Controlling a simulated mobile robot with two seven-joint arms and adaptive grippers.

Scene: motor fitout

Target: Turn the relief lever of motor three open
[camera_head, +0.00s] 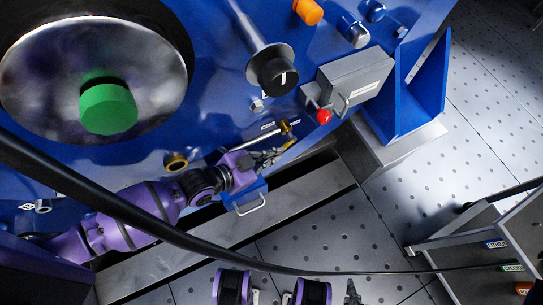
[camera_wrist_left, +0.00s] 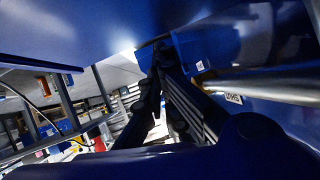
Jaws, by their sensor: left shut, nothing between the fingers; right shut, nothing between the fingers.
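The relief lever (camera_head: 262,136), a thin metal rod with a brass end, lies along the front edge of the blue motor housing (camera_head: 215,75). In the left wrist view a metal bar (camera_wrist_left: 275,80), apparently this lever, runs beside a small label (camera_wrist_left: 233,98) that seems to read SHUT. My left gripper (camera_head: 277,155) is shut and empty just below the lever; contact cannot be told. Its dark fingers converge in the left wrist view (camera_wrist_left: 161,55), left of the bar. My right gripper (camera_head: 353,291) shows only partly at the bottom edge, shut and empty. The motor's number is not readable.
A black cable (camera_head: 130,203) crosses the view. Perforated floor (camera_head: 390,225) lies open at right.

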